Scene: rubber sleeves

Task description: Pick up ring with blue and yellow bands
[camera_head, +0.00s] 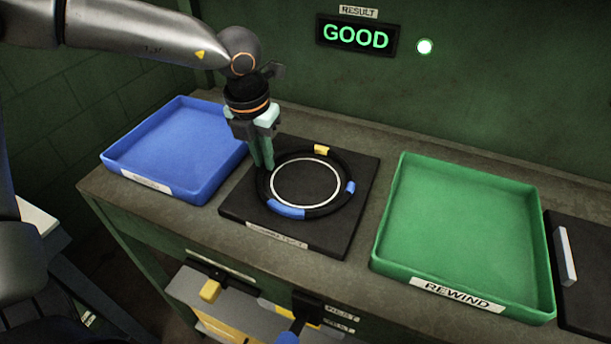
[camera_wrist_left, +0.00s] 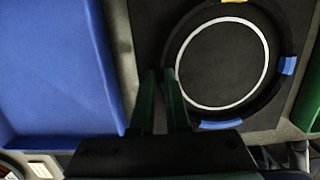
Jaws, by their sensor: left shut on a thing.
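A black ring (camera_head: 323,212) with one yellow band and two blue bands lies on a dark square pad (camera_head: 348,235). A white circle on the pad shows inside the ring. The yellow band (camera_head: 321,149) is at the far side, one blue band (camera_head: 350,187) at the right and a longer blue band (camera_head: 286,211) at the front. My left gripper (camera_head: 262,164) points down at the ring's left edge, shut on it. In the left wrist view the fingers (camera_wrist_left: 163,75) meet the ring (camera_wrist_left: 280,90) at its left side. My right gripper is not in view.
A blue tray (camera_head: 117,160) stands left of the pad, and a green tray (camera_head: 390,255) labelled REWIND stands to the right. Both look empty. A lit GOOD sign (camera_head: 356,36) hangs on the back wall. Another dark pad (camera_head: 590,300) with a pale bar is at the far right.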

